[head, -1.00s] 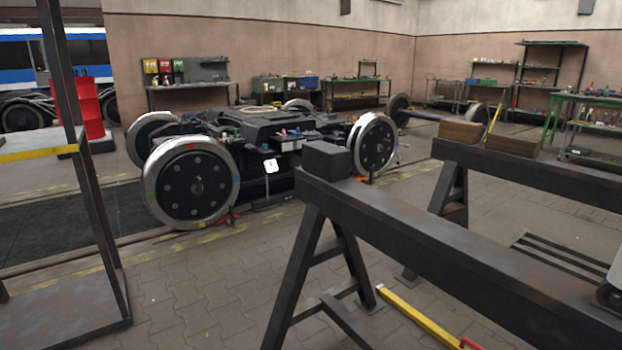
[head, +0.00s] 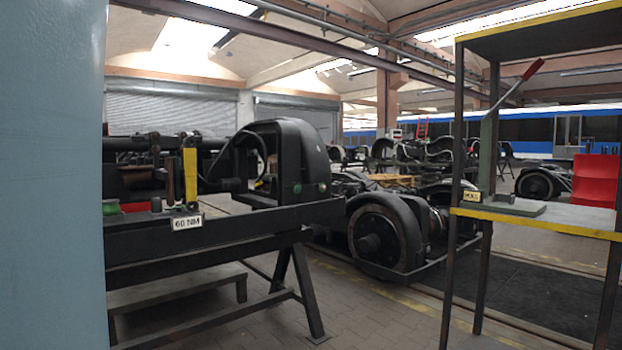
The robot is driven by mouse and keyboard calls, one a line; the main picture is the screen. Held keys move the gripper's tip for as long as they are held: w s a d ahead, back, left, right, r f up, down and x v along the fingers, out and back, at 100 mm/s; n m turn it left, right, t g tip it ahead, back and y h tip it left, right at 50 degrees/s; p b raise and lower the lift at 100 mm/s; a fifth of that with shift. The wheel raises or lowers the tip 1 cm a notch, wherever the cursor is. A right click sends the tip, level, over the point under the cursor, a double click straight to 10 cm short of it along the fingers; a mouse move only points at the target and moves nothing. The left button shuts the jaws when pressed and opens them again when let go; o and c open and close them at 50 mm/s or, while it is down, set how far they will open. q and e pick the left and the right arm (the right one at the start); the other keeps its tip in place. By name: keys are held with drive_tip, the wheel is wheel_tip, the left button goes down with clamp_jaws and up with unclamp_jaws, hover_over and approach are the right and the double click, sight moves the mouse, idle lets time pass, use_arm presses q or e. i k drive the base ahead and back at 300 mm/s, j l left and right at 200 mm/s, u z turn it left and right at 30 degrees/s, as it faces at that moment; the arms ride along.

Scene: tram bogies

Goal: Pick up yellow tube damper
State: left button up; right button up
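A yellow upright piece (head: 190,174) stands on the dark trestle frame at the left, just above a white "60 NM" label. It looks flat-sided from here, and I cannot tell whether it is the yellow tube damper. No other yellow tube shows clearly. Neither of my grippers is in the head view.
A black bogie frame (head: 290,160) lies on the trestle (head: 230,225). A wheeled bogie (head: 375,240) stands on the floor behind it. At right is a rack with a yellow-edged shelf (head: 540,220) and a red-handled lever tool (head: 505,95). A blue-grey surface (head: 52,175) blocks the far left.

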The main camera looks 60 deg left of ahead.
sight(189, 150)
drive_tip(key=u, duration=2.6)
drive_tip(key=i+u, duration=0.3)
drive_tip(key=i, duration=1.5)
